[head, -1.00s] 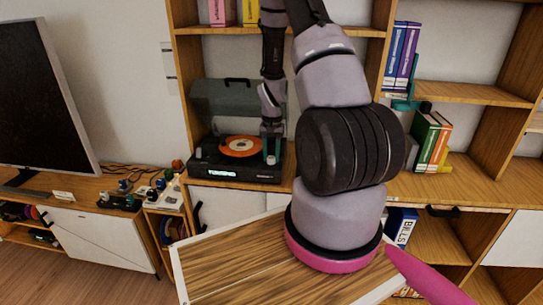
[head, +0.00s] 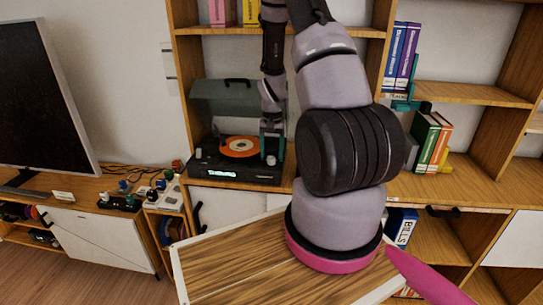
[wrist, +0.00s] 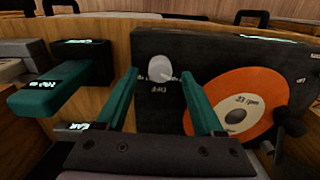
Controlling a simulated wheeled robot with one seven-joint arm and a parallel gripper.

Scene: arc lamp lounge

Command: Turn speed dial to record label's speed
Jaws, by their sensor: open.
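The black record player (head: 222,172) stands on the shelf with its lid raised. An orange record (head: 240,146) lies on it; in the wrist view the record (wrist: 213,108) has a pale label (wrist: 238,113) that seems to read "33 rpm", the first digit unclear. The whitish speed dial (wrist: 160,68) sits on the player's top, with small marks beside it too blurred to read. It also shows in the head view (head: 271,160). My gripper (wrist: 160,74) is open, its teal fingers on either side of the dial; I cannot tell whether they touch it. It is upright in the head view (head: 272,143).
The tonearm (wrist: 289,125) is right of the record in the wrist view. Books (head: 430,142) stand on the right shelf. A wooden tabletop (head: 230,265) lies in front, and a screen (head: 40,100) is at left.

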